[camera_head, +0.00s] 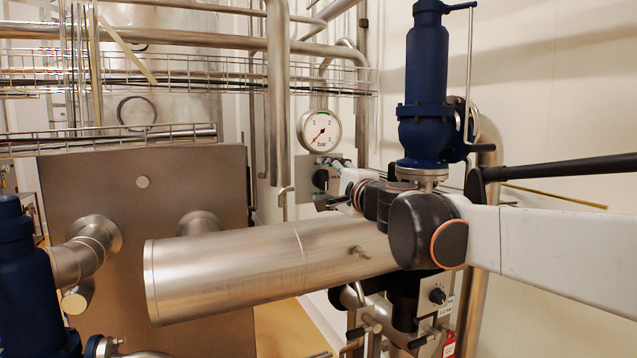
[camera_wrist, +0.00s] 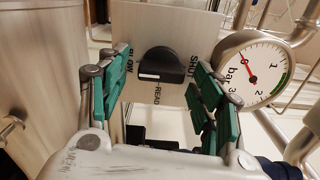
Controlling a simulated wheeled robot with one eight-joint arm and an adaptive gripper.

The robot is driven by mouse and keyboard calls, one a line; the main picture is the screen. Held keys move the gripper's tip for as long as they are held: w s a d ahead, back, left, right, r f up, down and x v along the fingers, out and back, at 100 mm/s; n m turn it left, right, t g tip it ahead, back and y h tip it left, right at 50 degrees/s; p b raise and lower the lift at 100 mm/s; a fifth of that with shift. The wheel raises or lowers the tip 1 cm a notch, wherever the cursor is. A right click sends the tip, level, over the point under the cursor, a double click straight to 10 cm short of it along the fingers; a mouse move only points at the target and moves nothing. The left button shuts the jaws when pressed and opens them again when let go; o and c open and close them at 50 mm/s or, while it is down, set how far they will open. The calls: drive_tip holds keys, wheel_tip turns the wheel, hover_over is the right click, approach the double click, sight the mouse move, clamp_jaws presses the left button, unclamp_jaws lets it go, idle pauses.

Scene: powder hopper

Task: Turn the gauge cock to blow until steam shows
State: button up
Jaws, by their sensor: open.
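The gauge cock is a black knob (camera_wrist: 161,65) on a metal plate (camera_wrist: 190,28) lettered BLOW at left, READ below and SHUT at right in the wrist view. A white mark lies on the knob's left half, on the BLOW side. My gripper (camera_wrist: 163,72) is open, its green-padded fingers on either side of the knob; I cannot tell whether they touch it. In the head view the knob (camera_head: 320,179) shows small beside my gripper (camera_head: 338,168). No steam shows in either view.
A round bar gauge (camera_head: 319,131) sits just above the plate, close to my right finger in the wrist view. A large steel cylinder (camera_head: 255,262) lies below. A blue valve (camera_head: 427,75) stands above my wrist. A second knob (camera_head: 437,296) is lower right.

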drive_tip(key=v, duration=1.1)
drive_tip(key=shift+s, duration=0.4)
drive_tip(key=shift+d, duration=0.1)
drive_tip(key=s+f+n+g+b, duration=0.2)
drive_tip(key=s+f+n+b, duration=0.3)
drive_tip(key=f, duration=0.6)
drive_tip(key=s+f+n+g+b, duration=0.2)
drive_tip(key=s+f+b, duration=0.3)
drive_tip(key=f, duration=0.6)
drive_tip(key=s+f+n+g+b, duration=0.25)
drive_tip(key=f+b, duration=0.45)
drive_tip(key=f, duration=0.4)
drive_tip(key=s+d+f+n+g+h+b, duration=0.1)
drive_tip(key=s+d+f+h+b, duration=0.1)
drive_tip(key=f, duration=0.8)
drive_tip(key=s+d+f+n+g+h+b, duration=0.1)
drive_tip(key=s+d+f+n+h+b, duration=0.1)
drive_tip(key=s+d+f+b, duration=0.2)
drive_tip(key=s+d+f+n+g+h+b, duration=0.1)
drive_tip(key=s+f+b, duration=0.6)
drive_tip(key=f, duration=0.8)
drive_tip(key=s+d+n+h, duration=0.1)
drive_tip(key=d+h, duration=0.1)
drive_tip(key=d, duration=0.1)
drive_tip(key=shift+f+b, duration=0.35)
